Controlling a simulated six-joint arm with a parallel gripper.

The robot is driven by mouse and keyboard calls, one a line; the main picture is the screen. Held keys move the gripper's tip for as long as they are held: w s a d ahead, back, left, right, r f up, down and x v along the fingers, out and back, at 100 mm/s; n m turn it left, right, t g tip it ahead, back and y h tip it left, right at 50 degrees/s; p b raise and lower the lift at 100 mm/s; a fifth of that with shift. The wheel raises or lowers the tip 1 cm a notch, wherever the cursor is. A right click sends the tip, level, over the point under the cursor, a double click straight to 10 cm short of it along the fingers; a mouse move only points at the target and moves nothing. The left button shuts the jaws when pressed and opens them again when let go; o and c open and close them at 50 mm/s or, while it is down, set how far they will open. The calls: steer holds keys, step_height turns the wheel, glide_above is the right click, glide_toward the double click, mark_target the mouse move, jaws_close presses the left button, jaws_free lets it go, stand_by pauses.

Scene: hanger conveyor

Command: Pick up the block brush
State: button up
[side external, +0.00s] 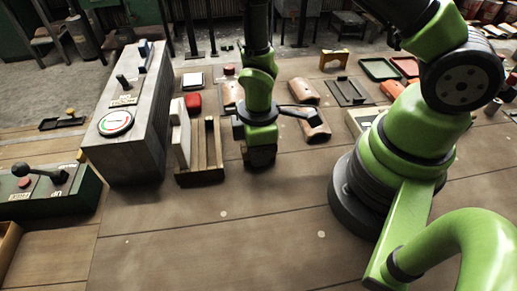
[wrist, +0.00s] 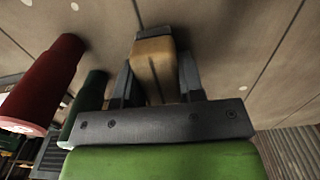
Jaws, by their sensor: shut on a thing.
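The block brush shows in the wrist view as a tan wooden block (wrist: 155,62) with a dark strip at its far end. My gripper (wrist: 155,85) is shut on it, with one dark finger along each side. In the side view my gripper (side external: 261,142) points down just right of an open wooden rack (side external: 203,177). A dark block shape shows under it there, and the fingers mostly hide the brush. I cannot tell whether the brush touches the table or is a little above it.
A grey console (side external: 135,120) with a round dial stands left of the rack. Brown curved pieces (side external: 303,91) and a dark tray (side external: 350,92) lie behind and right. In the wrist view a red cylinder (wrist: 42,85) is at left. The front of the table (side external: 215,245) is clear.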

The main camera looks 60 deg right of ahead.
step_height(320, 180, up, 10)
steer(key=shift+f, duration=0.25)
steer(key=o, duration=0.4)
steer(key=c, duration=0.3)
steer(key=shift+r, duration=0.1)
